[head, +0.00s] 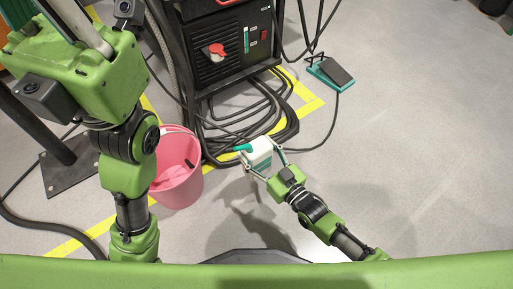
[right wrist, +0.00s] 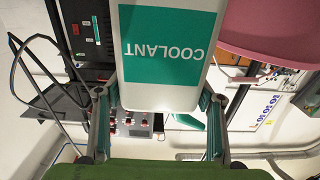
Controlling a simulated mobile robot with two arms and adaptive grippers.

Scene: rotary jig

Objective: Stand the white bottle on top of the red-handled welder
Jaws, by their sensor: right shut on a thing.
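The white bottle (head: 262,149) has a teal cap and is in my right gripper (head: 267,163), in front of the welder and above the floor. In the right wrist view the bottle (right wrist: 168,88) fills the upper middle, with a teal COOLANT label that reads upside down; the fingers of my right gripper (right wrist: 156,100) are on both its sides. The welder (head: 228,45) is a black cabinet with a red handle (head: 217,52) on its front; its upper part is cut off by the frame's top edge. My left arm rises at the left; its gripper does not show.
A pink bucket (head: 177,170) stands left of the bottle. Coiled black cables (head: 240,115) lie around the welder's foot. A teal foot pedal (head: 330,72) is on the floor to the right, its cable running to the coils.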

